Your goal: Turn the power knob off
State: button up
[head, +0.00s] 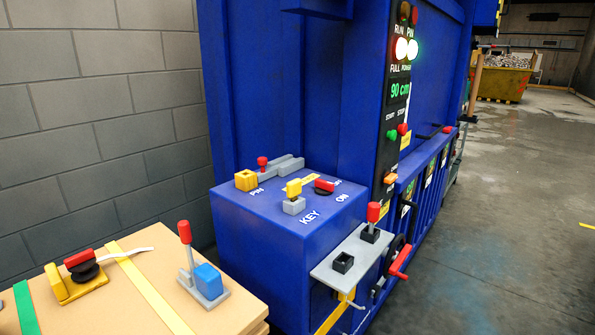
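A red-topped knob on a black round base (324,187) sits on top of the blue machine box (245,211), near its back right. The white word ON is printed on the near side of the knob. Another white label behind it is partly hidden and too small to read. I take this as the power knob; its exact setting is hard to tell. Left of it stands a grey block with a yellow key-like piece (298,188), and KEY is printed beside it. My gripper is not in view.
A cardboard stack (140,285) at front left bears a red-handled lever (185,233) and a yellow-based red handle (80,258). A grey shelf (325,268) with a red-topped lever (373,213) juts from the box. Open concrete floor (490,230) lies right.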

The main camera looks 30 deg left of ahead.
aim_at(324, 188)
jog(key=i+l+u, duration=0.1)
jog(key=i+u, duration=0.3)
jog(key=i+l+u, duration=0.25)
jog(key=u, duration=0.2)
jog(key=i+l+u, duration=0.25)
jog(key=u, duration=0.15)
